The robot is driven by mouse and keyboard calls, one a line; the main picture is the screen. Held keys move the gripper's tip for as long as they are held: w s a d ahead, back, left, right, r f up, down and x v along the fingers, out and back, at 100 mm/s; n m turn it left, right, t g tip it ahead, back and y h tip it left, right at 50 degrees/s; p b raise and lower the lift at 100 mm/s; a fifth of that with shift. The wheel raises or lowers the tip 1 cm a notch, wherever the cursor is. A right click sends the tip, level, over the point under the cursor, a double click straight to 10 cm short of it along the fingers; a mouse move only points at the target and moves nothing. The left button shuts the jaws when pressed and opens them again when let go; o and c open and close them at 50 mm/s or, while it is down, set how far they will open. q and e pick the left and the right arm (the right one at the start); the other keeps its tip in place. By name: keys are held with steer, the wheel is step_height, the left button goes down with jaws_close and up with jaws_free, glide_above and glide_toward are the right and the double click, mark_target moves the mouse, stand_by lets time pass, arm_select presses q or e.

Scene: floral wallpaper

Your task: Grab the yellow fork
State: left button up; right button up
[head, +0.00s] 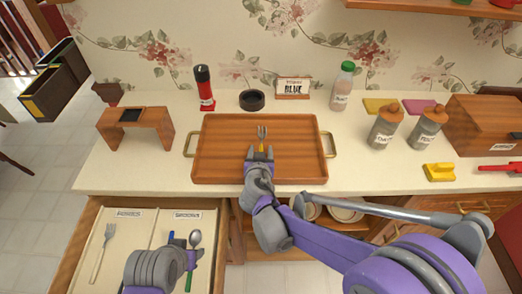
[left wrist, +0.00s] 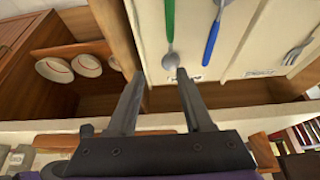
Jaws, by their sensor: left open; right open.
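The yellow fork (head: 262,134) lies on the wooden tray (head: 225,140), with grey tines pointing to the back. Part of its yellow handle shows in front of my right gripper (head: 259,155), which hides the rest. That gripper is open and right at the handle; I cannot tell whether it touches it. My left gripper is over the open drawer at the lower left of the head view. In the left wrist view its fingers (left wrist: 160,76) are apart and empty.
A green-handled spoon (head: 193,258) and a blue-handled utensil (left wrist: 213,35) lie in the other.

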jaws_close()
stand_by(0.3)
steer(key=shift+r, duration=0.1)
